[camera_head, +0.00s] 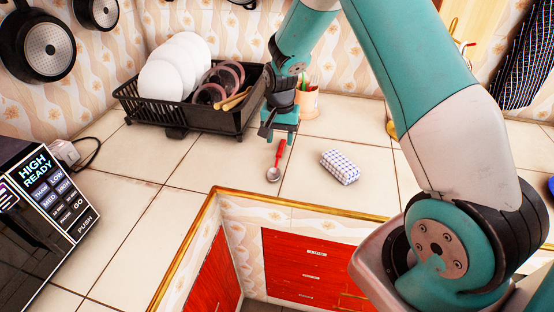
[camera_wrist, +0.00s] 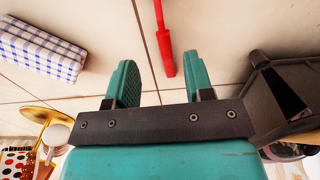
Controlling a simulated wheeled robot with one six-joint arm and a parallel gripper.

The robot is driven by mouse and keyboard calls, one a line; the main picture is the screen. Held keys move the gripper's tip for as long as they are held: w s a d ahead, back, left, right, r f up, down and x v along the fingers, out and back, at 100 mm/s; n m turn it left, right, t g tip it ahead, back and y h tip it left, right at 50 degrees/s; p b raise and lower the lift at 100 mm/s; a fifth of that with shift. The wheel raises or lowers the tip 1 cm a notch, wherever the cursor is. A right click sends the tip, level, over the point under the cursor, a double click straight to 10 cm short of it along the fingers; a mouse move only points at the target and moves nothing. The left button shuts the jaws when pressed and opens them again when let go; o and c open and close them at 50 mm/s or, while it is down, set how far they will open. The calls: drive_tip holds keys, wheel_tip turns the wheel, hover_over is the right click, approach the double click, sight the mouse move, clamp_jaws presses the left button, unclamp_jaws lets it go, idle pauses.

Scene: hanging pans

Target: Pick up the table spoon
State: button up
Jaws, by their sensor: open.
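The table spoon (camera_head: 275,170) has a red handle and a silver bowl. It lies on the tiled counter in the head view, its bowl toward the counter's front edge and its handle end close below my gripper (camera_head: 279,135). In the wrist view my gripper (camera_wrist: 158,85) is open, with its two teal fingers apart and nothing between them. The red spoon handle (camera_wrist: 163,45) shows just ahead of the fingertips, closer to the right finger; the bowl is out of that view. I see no contact between the fingers and the spoon.
A black dish rack (camera_head: 190,113) with plates and cups stands left of my gripper. A cup with utensils (camera_head: 307,101) stands just right of it. A checked sponge (camera_head: 340,167) lies right of the spoon. A black appliance (camera_head: 35,205) is at far left. The counter left of the spoon is clear.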

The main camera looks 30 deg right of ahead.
sight(278, 154)
drive_tip(key=shift+a+f+p, duration=0.15)
drive_tip(key=shift+f+p, duration=0.4)
drive_tip(key=shift+f, duration=0.95)
drive_tip(key=shift+a+f+p, duration=0.1)
drive_tip(key=shift+f+p, duration=0.4)
drive_tip(key=shift+f, duration=1)
clamp_jaws()
